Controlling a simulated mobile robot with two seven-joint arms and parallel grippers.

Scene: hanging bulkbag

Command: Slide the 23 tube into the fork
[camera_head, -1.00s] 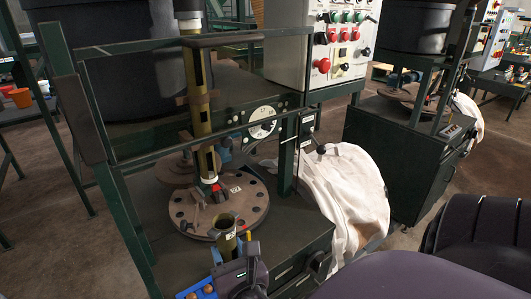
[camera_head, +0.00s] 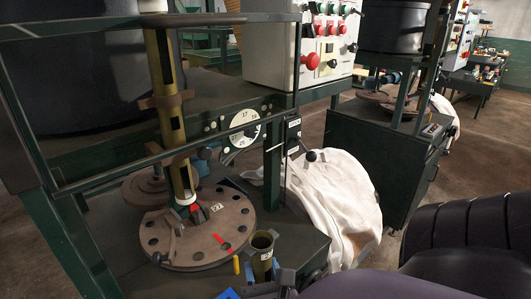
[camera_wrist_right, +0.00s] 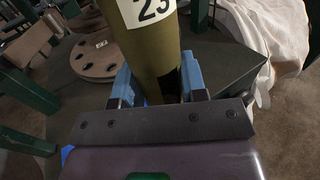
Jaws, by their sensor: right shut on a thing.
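The 23 tube (camera_wrist_right: 150,50) is olive, with a white label reading 23 in the right wrist view. In the head view its open top (camera_head: 262,243) stands near the bottom, in front of the round brown plate. My right gripper (camera_wrist_right: 160,88) is shut on the tube, with blue fingers on either side of it. The gripper also shows at the bottom of the head view (camera_head: 263,275). I cannot clearly make out the fork. A tall olive column (camera_head: 172,110) with brown brackets rises from the plate. My left gripper is not in view.
The round brown plate (camera_head: 160,240) has holes and a red mark. A green rail (camera_head: 160,155) crosses in front of the column. A white bag (camera_head: 335,205) bulges at the right, near a green post (camera_head: 272,170). A control box (camera_head: 270,55) stands behind.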

